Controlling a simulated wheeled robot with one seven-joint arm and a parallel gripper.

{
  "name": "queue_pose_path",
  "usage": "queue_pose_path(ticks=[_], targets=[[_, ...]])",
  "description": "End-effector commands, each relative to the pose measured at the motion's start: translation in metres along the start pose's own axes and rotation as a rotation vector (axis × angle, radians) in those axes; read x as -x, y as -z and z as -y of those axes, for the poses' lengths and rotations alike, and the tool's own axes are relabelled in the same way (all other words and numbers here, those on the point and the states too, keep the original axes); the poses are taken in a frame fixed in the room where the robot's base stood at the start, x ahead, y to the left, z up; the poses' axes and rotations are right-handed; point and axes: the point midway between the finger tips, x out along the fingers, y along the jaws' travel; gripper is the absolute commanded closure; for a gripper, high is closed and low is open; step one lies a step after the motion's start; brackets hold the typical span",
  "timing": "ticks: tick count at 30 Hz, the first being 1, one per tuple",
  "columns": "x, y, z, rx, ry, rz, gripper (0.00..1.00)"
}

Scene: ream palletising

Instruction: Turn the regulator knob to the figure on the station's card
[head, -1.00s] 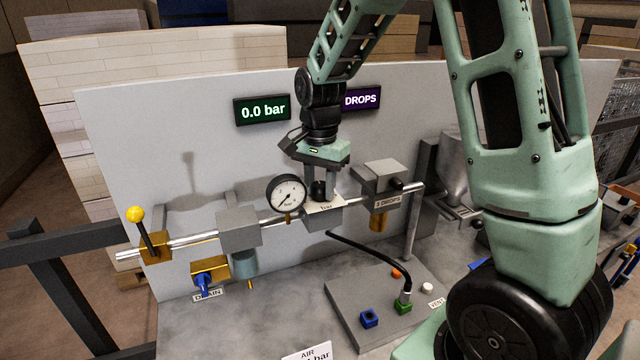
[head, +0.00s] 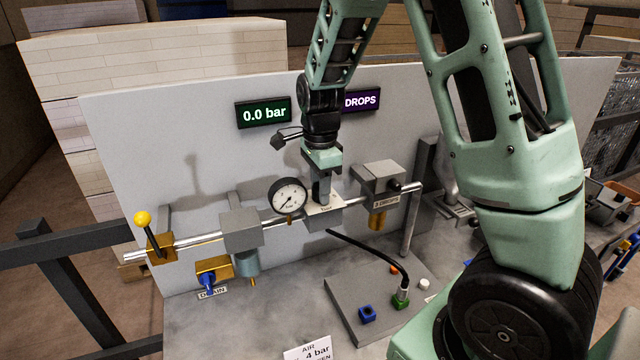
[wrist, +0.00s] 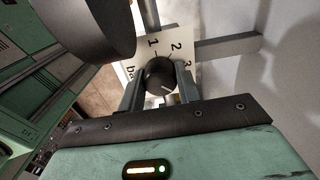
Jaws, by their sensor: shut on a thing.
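The black regulator knob (wrist: 160,76) sits on a white dial plate with figures 1, 2 and 3 showing in the wrist view (wrist: 176,46). A white pointer line on the knob aims to the lower right in that view. My gripper (head: 321,196) points down over the regulator and is shut on the knob, one finger on each side. The round gauge (head: 288,196) is just left of it, its needle toward the lower left. The green display (head: 264,112) reads 0.0 bar.
A yellow-tipped lever valve (head: 143,218) stands at the pipe's left end. A blue drain valve (head: 208,278) is below the pipe. The lubricator block (head: 378,175) is right of my gripper. A black hose (head: 370,245) runs to a grey plate (head: 345,305).

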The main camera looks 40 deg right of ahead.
Motion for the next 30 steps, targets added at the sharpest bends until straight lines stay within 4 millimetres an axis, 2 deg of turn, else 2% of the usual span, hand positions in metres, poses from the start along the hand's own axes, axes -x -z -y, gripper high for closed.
queue_pose_path(ticks=[14,15,25,30], targets=[[0.002,0.001,0.002,-0.015,0.007,0.0,0.89],[0.002,0.001,0.002,-0.015,0.007,0.0,0.58],[0.002,0.0,0.001,-0.013,0.003,0.0,0.58],[0.019,0.0,0.002,-0.011,0.007,0.001,0.58]])
